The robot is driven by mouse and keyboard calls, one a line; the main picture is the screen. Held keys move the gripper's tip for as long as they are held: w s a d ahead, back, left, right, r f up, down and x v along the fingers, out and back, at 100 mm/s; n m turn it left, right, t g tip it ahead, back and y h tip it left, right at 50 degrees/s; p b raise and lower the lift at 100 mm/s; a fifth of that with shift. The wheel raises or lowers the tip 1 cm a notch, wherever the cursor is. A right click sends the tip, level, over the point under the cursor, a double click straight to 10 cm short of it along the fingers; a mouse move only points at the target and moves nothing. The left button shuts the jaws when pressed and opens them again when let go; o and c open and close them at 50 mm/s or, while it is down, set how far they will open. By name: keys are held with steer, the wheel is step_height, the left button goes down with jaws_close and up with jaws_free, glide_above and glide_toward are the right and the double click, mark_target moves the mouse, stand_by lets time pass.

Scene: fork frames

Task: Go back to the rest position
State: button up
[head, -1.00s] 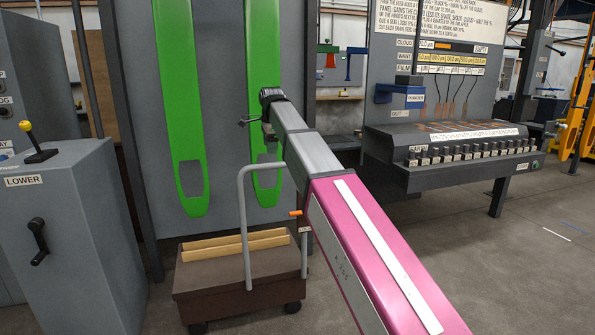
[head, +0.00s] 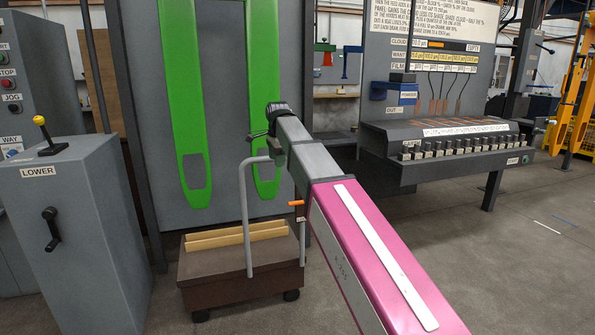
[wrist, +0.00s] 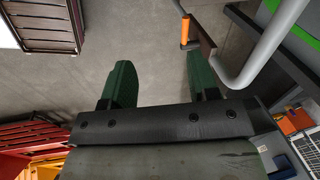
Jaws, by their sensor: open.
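My arm, with a pink link and a grey forearm, stretches from the lower right of the head view toward the tall grey panel with green strips (head: 187,110). My gripper is too small to make out well at its far end there. In the wrist view, my gripper (wrist: 161,62) has two green fingers spread well apart. Nothing is between them except the view of bare floor. A grey bent tube (wrist: 268,48) and an orange grip (wrist: 184,30) show beyond the fingers at the right.
A brown wheeled cart (head: 240,285) with a grey handle stands below my arm. A grey box marked LOWER (head: 85,235) with levers is at the left. A console (head: 435,150) with a row of knobs is at the right. Open floor lies at the lower right.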

steer(key=s+d+f+n, duration=0.25)
steer(key=d+f, duration=0.25)
steer(key=f, duration=0.3)
steer(key=s+d+f+n+g, duration=0.15)
steer(key=s+d+f, duration=0.3)
steer(key=f, duration=0.45)
steer(key=s+d+f+n+t, duration=0.1)
steer(key=s+d+f+n, duration=0.15)
steer(key=d+f, duration=0.45)
steer(key=s+d+f+n, duration=0.3)
steer(key=s+d+f, duration=0.2)
steer(key=s+f, duration=0.2)
steer(key=s+d+f+n+g, duration=0.1)
steer(key=s+d+f+n, duration=0.2)
steer(key=s+d+f, duration=0.2)
steer(key=s+f, duration=0.3)
steer(key=f, duration=0.2)
steer(key=shift+h, duration=0.3)
steer(key=shift+n+g, duration=0.25)
